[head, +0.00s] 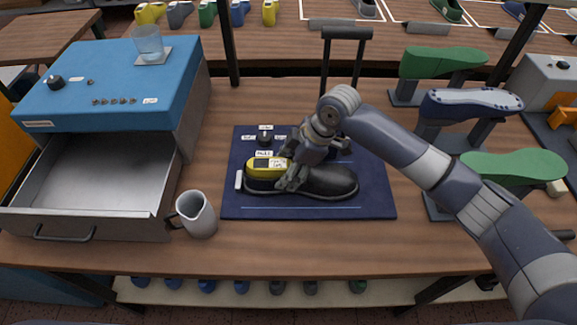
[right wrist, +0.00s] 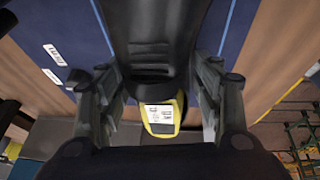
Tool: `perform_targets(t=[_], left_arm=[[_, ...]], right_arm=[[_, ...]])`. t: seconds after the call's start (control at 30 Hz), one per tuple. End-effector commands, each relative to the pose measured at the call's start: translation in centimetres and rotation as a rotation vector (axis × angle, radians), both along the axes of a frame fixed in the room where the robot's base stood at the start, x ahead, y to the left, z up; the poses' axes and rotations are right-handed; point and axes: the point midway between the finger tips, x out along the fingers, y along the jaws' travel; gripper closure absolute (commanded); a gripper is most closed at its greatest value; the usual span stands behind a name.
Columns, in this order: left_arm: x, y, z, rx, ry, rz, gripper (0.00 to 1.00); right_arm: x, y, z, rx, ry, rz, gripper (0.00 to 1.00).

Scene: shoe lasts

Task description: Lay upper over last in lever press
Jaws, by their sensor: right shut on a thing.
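A yellow last (head: 253,172) with a white label lies on the navy base (head: 240,205) of the lever press, whose black handle (head: 346,33) stands up behind. A black shoe upper (head: 335,182) lies around the last, with its toe to the right. The last's yellow heel end (right wrist: 161,128) sticks out of the upper (right wrist: 152,40) in the right wrist view. My right gripper (head: 288,176) is shut on the upper from above, with a finger on each side in the right wrist view (right wrist: 160,95). The gripper hides part of the press mechanism. My left gripper is not in view.
An open drawer (head: 95,185) juts from a blue cabinet (head: 110,75) with a glass (head: 148,43) on top. Green and blue lasts (head: 470,102) stand on holders at right. The table's front strip is clear.

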Motion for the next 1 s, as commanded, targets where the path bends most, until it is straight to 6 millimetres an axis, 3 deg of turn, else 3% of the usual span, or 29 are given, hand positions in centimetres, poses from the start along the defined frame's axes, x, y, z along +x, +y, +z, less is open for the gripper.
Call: perform_targets(t=[0.87, 0.9, 1.0], left_arm=[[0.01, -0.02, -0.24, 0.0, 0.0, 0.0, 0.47], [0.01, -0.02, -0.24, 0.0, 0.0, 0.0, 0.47], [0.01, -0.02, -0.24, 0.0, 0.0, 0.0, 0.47]], right_arm=[[0.01, 0.03, -0.79, 0.001, -0.001, 0.0, 0.66], [0.01, 0.02, -0.8, 0.001, 0.0, 0.0, 0.35], [0.01, 0.02, -0.8, 0.001, 0.0, 0.0, 0.16]])
